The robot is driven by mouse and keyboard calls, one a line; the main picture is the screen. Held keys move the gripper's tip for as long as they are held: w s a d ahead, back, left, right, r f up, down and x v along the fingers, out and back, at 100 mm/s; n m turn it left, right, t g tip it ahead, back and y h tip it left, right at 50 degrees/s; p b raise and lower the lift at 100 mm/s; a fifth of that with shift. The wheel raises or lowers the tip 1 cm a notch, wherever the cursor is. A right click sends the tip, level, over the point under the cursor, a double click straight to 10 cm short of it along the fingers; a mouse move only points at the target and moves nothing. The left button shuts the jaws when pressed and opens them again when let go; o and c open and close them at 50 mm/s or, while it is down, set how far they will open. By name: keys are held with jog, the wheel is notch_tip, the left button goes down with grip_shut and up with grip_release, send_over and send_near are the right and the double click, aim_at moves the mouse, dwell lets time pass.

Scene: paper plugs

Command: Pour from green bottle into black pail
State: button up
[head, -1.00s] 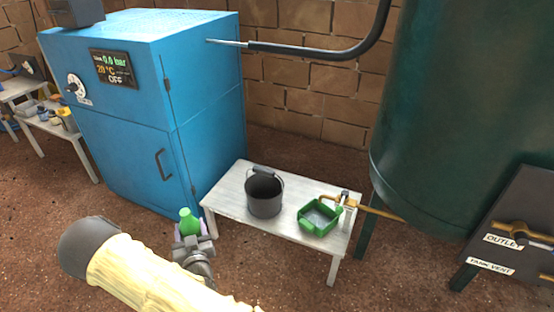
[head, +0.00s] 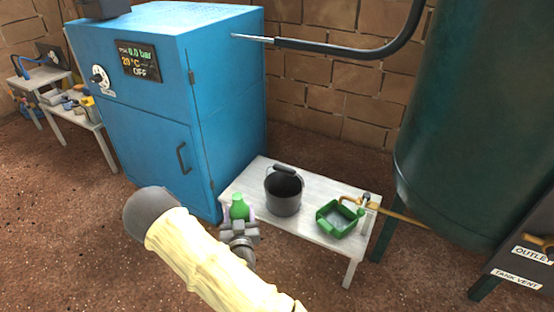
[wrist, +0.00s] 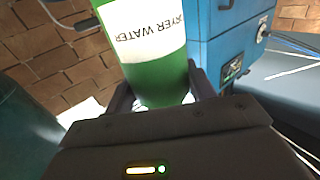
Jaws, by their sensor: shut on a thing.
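The green bottle (head: 239,209) is held in my gripper (head: 240,222) at the left front of the white table in the head view. In the wrist view the bottle (wrist: 158,75) fills the space between the two fingers of my gripper (wrist: 162,92), with a white label ending in "AYER WATER". The bottle looks about upright in the head view. The black pail (head: 285,194) stands upright on the table, to the right of the bottle and apart from it. Its handle lies across the far side of the rim. The pail's contents cannot be made out.
The white table (head: 314,183) also holds a green tray (head: 341,221) below a brass tap (head: 366,200), right of the pail. A blue cabinet (head: 183,110) stands behind on the left. A large green tank (head: 455,130) stands at the right.

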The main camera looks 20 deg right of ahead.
jog(key=w+d+r+n+y+p, duration=0.2)
jog(key=w+d+p, duration=0.3)
jog(key=w+d, duration=1.1)
jog(key=d+y, duration=0.1)
jog(key=d, duration=0.2)
jog(key=shift+w+d+r+t+y, duration=0.25)
jog(key=shift+w+r+t+y, duration=0.05)
jog(key=shift+w+t, duration=0.1)
jog(key=f+b, duration=0.2)
jog(key=a+f+m+b, duration=0.1)
jog(key=b, duration=0.1)
jog(key=shift+w+f, duration=0.2)
jog(key=shift+f, duration=0.2)
